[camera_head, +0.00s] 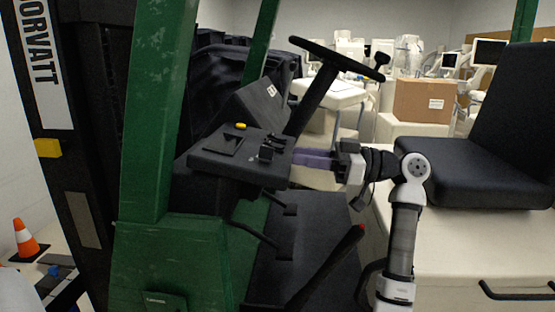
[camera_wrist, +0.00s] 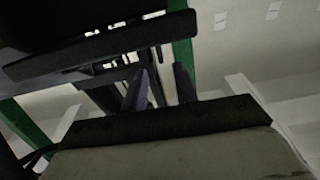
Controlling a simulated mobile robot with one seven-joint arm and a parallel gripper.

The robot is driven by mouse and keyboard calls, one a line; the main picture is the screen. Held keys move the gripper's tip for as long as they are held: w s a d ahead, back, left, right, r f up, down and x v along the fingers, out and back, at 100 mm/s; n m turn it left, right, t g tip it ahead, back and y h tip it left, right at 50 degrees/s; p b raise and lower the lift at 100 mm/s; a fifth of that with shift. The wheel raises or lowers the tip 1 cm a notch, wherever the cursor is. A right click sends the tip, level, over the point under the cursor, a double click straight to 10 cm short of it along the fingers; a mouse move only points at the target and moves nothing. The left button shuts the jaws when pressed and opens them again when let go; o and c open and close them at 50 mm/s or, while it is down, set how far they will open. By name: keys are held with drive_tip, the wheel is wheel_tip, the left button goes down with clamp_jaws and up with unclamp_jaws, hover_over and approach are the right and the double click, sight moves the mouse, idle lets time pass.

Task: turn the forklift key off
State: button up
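The forklift's black dash console (camera_head: 225,160) is left of centre in the head view, with small black levers (camera_head: 273,141) and a yellow button (camera_head: 241,126) on top. I cannot make out the key for certain; a small dark block (camera_head: 266,153) sits at the console's right end. My gripper (camera_head: 296,157) points left, its purple fingertips close beside that end; I cannot tell whether they touch it. In the wrist view its two fingers (camera_wrist: 161,72) stand apart, with no held object visible between them.
The steering wheel (camera_head: 338,59) and its column rise behind my gripper. A red-tipped lever (camera_head: 330,262) stands below it. The black seat (camera_head: 475,172) is at right, and a green post (camera_head: 160,110) is at left. An orange cone (camera_head: 25,240) stands on the far left.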

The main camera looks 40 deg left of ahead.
drive_tip(key=v, duration=0.4)
idle(0.5)
